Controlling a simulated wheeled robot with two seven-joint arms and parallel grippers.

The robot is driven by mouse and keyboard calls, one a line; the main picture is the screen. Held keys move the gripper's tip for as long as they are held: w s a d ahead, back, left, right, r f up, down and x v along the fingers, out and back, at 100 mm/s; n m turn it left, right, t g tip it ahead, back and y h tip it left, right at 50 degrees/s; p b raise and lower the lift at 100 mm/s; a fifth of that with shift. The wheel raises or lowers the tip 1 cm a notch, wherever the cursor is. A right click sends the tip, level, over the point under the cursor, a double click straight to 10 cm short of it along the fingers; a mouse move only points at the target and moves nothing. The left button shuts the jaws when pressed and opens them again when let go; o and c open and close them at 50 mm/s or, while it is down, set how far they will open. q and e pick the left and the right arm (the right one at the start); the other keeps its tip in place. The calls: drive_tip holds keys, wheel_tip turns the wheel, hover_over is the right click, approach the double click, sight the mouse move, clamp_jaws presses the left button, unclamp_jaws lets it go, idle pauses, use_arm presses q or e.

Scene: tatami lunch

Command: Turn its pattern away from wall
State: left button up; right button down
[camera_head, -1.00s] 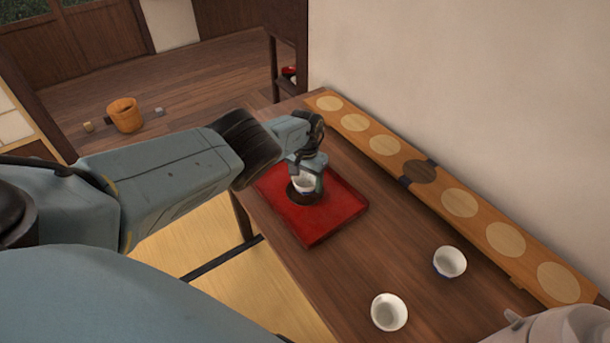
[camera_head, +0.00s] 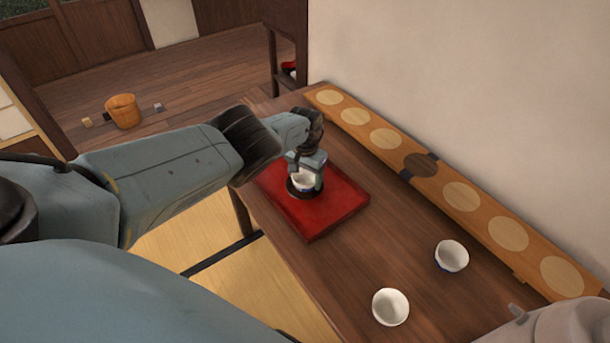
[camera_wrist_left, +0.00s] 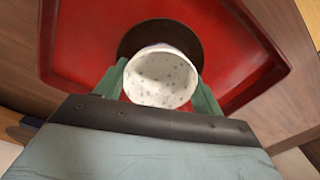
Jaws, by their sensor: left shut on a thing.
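A white cup (camera_head: 303,182) with some blue on its outside stands over a dark round saucer (camera_head: 293,193) on a red tray (camera_head: 337,209). My left gripper (camera_head: 306,176) is shut on the cup from above. In the left wrist view the cup (camera_wrist_left: 160,79) sits between the two green fingers, and small grey specks show inside it. The dark saucer (camera_wrist_left: 128,42) lies under it on the red tray (camera_wrist_left: 75,62). I cannot tell which way the cup's outer pattern faces.
Two more white cups, one by the near edge (camera_head: 390,307) and one further right (camera_head: 452,256), stand on the brown table (camera_head: 400,230). A long wooden board with pale discs (camera_head: 505,233) lies along the wall (camera_head: 470,90). A wooden bucket (camera_head: 122,111) stands on the floor.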

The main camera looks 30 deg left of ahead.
use_arm(q)
drive_tip(key=o, duration=1.2)
drive_tip(key=shift+o, duration=0.2)
drive_tip(key=shift+f, duration=0.1)
drive_tip(key=shift+r+p, duration=2.5)
drive_tip(key=shift+r, duration=0.1)
drive_tip(key=shift+f, duration=0.1)
